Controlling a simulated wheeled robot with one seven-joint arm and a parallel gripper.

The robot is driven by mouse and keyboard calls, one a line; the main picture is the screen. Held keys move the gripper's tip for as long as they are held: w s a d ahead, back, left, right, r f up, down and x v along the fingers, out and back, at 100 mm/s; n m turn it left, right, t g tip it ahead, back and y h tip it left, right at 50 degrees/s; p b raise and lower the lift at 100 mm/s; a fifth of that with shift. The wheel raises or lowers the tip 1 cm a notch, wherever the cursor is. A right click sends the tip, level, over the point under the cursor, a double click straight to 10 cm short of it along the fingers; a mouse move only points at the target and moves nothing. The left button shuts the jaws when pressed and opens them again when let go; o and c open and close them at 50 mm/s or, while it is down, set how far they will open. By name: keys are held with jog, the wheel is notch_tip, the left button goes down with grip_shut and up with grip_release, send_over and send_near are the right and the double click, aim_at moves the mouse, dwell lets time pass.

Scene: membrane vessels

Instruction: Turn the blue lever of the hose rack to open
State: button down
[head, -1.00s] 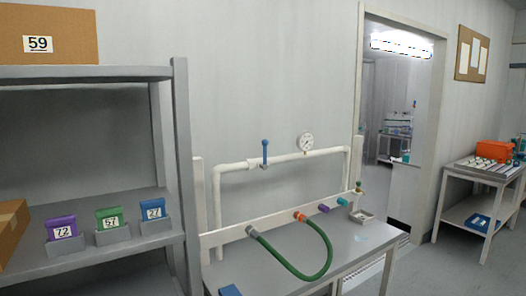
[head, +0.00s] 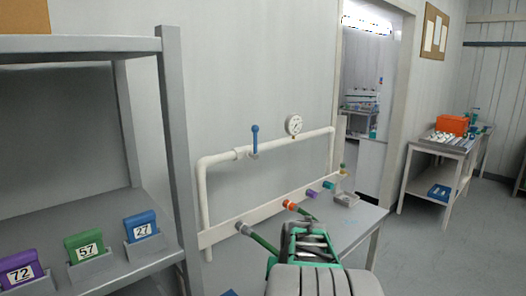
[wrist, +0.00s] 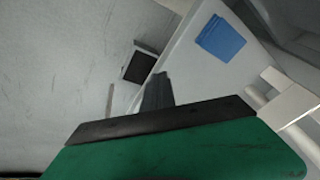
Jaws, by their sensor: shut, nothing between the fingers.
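The blue lever (head: 255,139) stands upright on the white pipe (head: 218,158) of the hose rack, left of a round gauge (head: 294,125). My gripper (head: 309,236) is in the lower middle of the head view, in front of the rack table, below and to the right of the lever and apart from it. Its fingers are shut with nothing between them. It hides most of the green hose (head: 264,243). The lever does not show in the wrist view, where a green and black part of my gripper fills the bottom.
The rack's rail carries orange (head: 290,205), purple (head: 312,195) and teal (head: 328,185) fittings. A grey shelf (head: 175,130) with numbered cases stands at the left. A blue flat object (wrist: 220,38) lies on a pale surface in the wrist view. Wall space around the lever is clear.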

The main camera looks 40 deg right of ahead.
aim_at(255, 142)
jog(key=w+d+r+m+t+h, duration=0.25)
jog(key=w+d+r, duration=0.25)
jog(key=d+r, duration=0.3)
jog(key=w+d+r+m+t+h, duration=0.1)
jog(key=w+d+r+m+t, duration=0.15)
jog(key=w+d+r, duration=0.5)
jog(key=w+d+r+m+t, duration=0.1)
jog(key=w+r+m+t, duration=0.25)
jog(key=r, duration=0.65)
jog(key=w+d+r+m+t, duration=0.1)
jog(key=w+r+m+t, duration=0.3)
jog(key=r, duration=0.6)
jog(key=w+a+t+p, duration=0.1)
jog(key=w+p, duration=0.4)
jog(key=w, duration=0.2)
jog(key=shift+w+a+h, duration=0.15)
jog(key=shift+w+h, duration=0.2)
jog(key=shift+h, duration=0.1)
jog(key=shift+a+f+b, duration=0.15)
jog(key=shift+b, duration=0.15)
